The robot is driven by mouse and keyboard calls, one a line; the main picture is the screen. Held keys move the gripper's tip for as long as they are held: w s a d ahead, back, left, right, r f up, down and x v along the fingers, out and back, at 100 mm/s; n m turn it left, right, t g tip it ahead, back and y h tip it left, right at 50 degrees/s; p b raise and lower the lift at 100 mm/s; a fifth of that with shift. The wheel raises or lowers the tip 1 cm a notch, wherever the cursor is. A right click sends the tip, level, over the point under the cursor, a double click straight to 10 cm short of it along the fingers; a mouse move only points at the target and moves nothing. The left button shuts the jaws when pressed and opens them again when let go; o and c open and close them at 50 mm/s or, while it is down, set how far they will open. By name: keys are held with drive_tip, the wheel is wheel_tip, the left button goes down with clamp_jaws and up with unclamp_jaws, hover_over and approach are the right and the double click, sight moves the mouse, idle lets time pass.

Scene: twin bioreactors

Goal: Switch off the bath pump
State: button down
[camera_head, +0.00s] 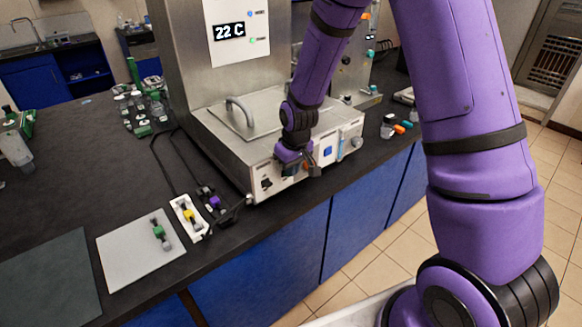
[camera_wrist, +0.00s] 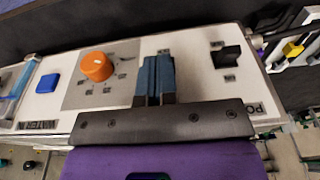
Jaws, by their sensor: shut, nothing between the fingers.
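The bath is a steel box (camera_head: 213,118) with a lid and handle, and a white control panel (camera_head: 318,157) on its front. In the wrist view the panel carries a blue square button (camera_wrist: 48,83), an orange knob (camera_wrist: 97,66) and a black switch (camera_wrist: 228,57). The blue button (camera_head: 327,151) and black switch (camera_head: 266,184) also show in the head view. Labels are too small or cut off to tell which control is the pump's. My gripper (camera_wrist: 155,78) is shut and empty, over the panel between knob and switch. Contact cannot be told.
A steel unit with a "22 C" display (camera_head: 229,31) stands behind the bath. Small bottles (camera_head: 389,126) stand to the right. Cables run along the bath's left side.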

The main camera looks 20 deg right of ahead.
drive_tip(key=shift+s+d+f, duration=0.1)
drive_tip(key=shift+s+f, duration=0.1)
drive_tip(key=shift+s+d+f, duration=0.1)
drive_tip(key=shift+s+f, duration=0.25)
drive_tip(key=shift+f, duration=0.15)
drive_tip(key=shift+r, duration=0.1)
drive_tip(key=shift+r, duration=0.7)
